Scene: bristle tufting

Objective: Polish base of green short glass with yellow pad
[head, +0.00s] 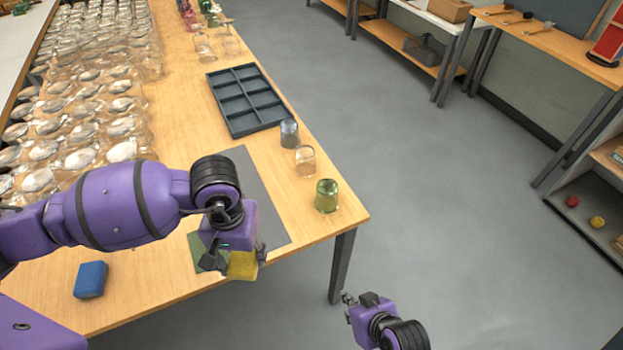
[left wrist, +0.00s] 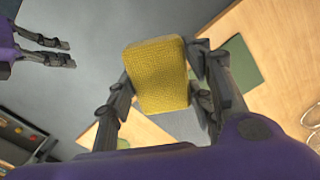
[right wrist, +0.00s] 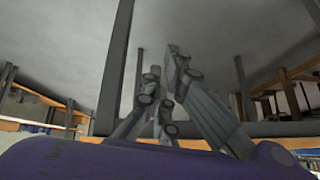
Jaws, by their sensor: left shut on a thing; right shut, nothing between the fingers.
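The green short glass (head: 326,196) stands at the near right corner of the wooden table and looks upside down, base up. My left gripper (head: 233,262) is shut on the yellow pad (head: 242,265), held near the table's front edge, left of and nearer than the glass. The pad fills the space between the fingers in the left wrist view (left wrist: 158,75). My right gripper (head: 348,298) is shut and empty, off the table's right side, below and right of the glass. Its fingers also show in the right wrist view (right wrist: 165,85).
A clear amber glass (head: 305,160) and a blue-grey glass (head: 289,133) stand behind the green one. A dark compartment tray (head: 246,100) lies beyond. A grey mat (head: 262,200) and green pad (head: 196,247) lie partly under my left arm. A blue block (head: 90,280) lies left.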

